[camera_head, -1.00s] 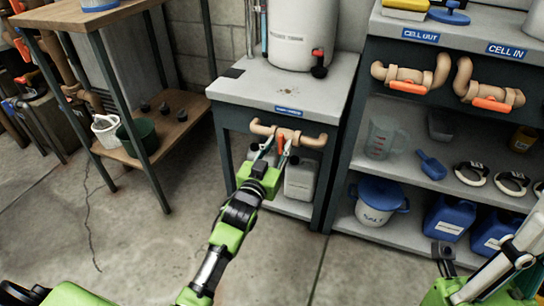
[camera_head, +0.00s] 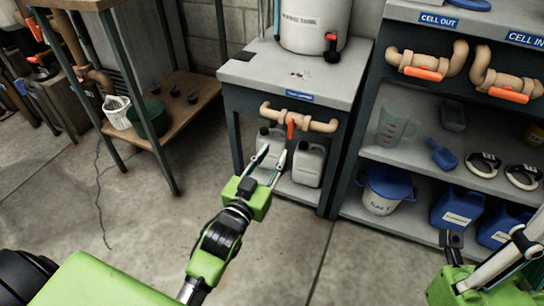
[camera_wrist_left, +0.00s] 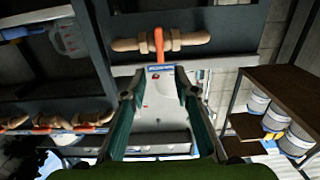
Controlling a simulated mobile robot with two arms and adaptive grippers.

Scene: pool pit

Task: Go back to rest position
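My left gripper (camera_head: 266,166) is open and empty in the head view, in front of the small cabinet and below its tan pipe (camera_head: 300,118) with the orange-red valve handle (camera_head: 291,127). Its two fingers stand apart in the left wrist view (camera_wrist_left: 160,100), with the pipe (camera_wrist_left: 160,43) and its handle (camera_wrist_left: 159,45) beyond them. The fingers do not touch the handle. Part of my right arm (camera_head: 490,275) shows at the lower right; its fingertips cannot be made out.
The cabinet (camera_head: 232,140) holds white jugs (camera_head: 309,164). A blue-grey shelf unit (camera_head: 400,231) stands at right with pipes, a salt bucket (camera_head: 385,190) and blue canisters (camera_head: 456,212). A wooden rack (camera_head: 170,131) stands at left. The concrete floor in front is clear.

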